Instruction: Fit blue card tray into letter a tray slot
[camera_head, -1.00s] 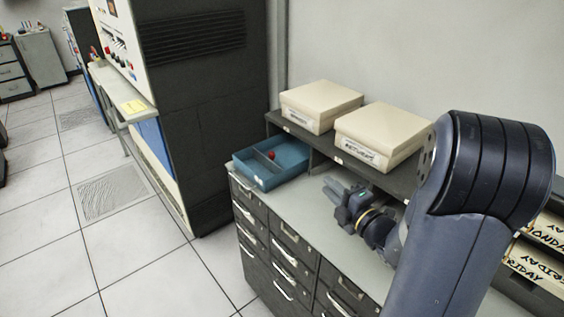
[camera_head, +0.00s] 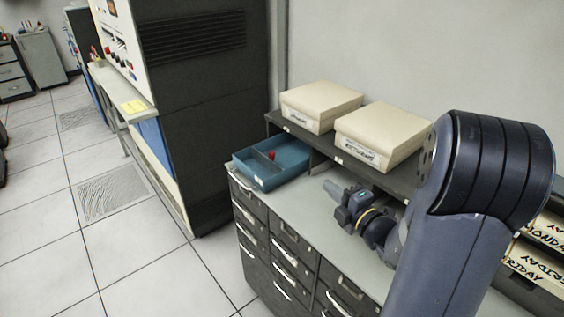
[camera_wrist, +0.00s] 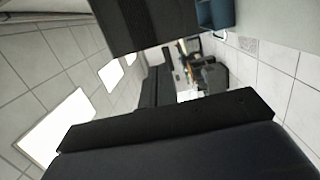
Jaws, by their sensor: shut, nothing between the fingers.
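The blue card tray (camera_head: 247,171) sits on the grey cabinet top at the left end of the dark shelf unit. Its front part sticks out, and its far end meets the left slot opening under the shelf. I cannot tell how deep it reaches. A small red item shows inside it. No letter is readable on the slot labels. My gripper (camera_head: 333,189) is shut and empty, to the right of the tray and apart from it, in front of the shelf. A blue piece, likely the tray, shows at the top of the wrist view (camera_wrist: 216,14).
Two cream boxes (camera_head: 321,101) (camera_head: 382,133) stand on the shelf unit (camera_head: 327,148). The cabinet top (camera_head: 300,207) is bare between tray and gripper. Racks labelled with weekdays (camera_head: 537,268) are at the right. A tall dark machine (camera_head: 205,120) stands at the left.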

